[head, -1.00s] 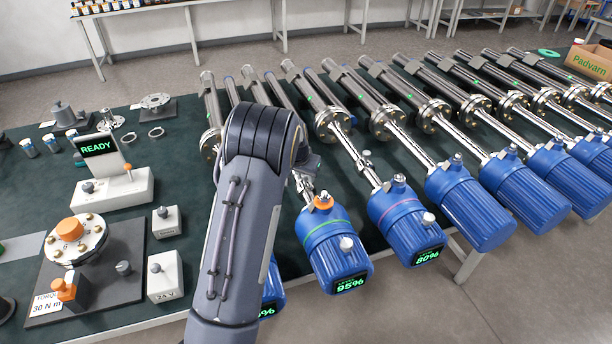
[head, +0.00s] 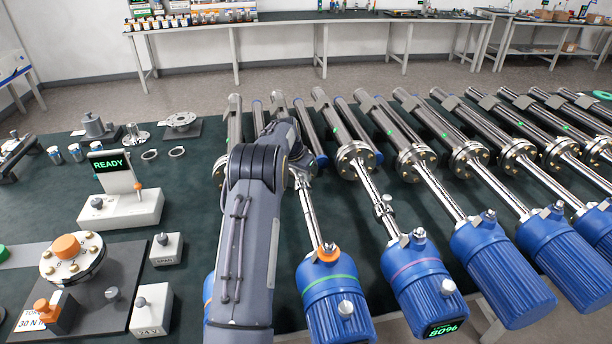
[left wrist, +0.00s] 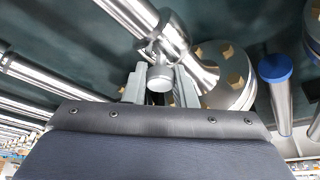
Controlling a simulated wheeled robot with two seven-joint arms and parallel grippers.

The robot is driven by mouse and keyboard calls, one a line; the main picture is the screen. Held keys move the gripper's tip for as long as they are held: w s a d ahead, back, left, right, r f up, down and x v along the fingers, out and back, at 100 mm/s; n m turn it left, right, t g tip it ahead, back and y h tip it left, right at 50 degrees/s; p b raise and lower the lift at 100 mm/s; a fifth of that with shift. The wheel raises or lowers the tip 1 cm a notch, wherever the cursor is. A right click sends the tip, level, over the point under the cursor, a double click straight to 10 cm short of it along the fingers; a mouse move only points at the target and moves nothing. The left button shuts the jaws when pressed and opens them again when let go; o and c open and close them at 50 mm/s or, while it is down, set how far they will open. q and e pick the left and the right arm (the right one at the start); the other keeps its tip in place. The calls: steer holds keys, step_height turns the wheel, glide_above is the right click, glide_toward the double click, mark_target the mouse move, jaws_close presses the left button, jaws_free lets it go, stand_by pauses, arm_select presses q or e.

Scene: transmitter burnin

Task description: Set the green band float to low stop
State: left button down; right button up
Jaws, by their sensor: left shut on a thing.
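The green band transmitter (head: 332,282) lies on the bench, its blue housing toward me, with a green ring and an orange-topped fitting. Its steel rod (head: 310,215) runs away to a flange, mostly hidden behind my left arm. My left gripper (left wrist: 161,85) is at the far end of this rod, close to the bolted flange (left wrist: 232,75). Its fingers are shut on the float (left wrist: 160,78), whose short round knob shows between them in the left wrist view. In the head view my arm hides the float. My right gripper is not in view.
The pink band transmitter (head: 415,270) lies just right, its own float (head: 384,205) midway along its rod and its display reading 80%. Several more blue transmitters lie farther right. A box reading READY (head: 120,208) and an orange-topped fixture (head: 70,258) stand left.

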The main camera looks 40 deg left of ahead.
mark_target(296, 188)
arm_select(q)
steer(key=shift+w+a+r, duration=0.1)
steer(key=shift+a+r, duration=0.05)
steer(key=shift+a, duration=0.05)
steer(key=c, duration=1.2)
jaws_free()
steer(key=b+v, duration=0.1)
steer(key=v, duration=0.6)
steer(key=shift+r, duration=0.25)
steer(key=shift+s, duration=0.25)
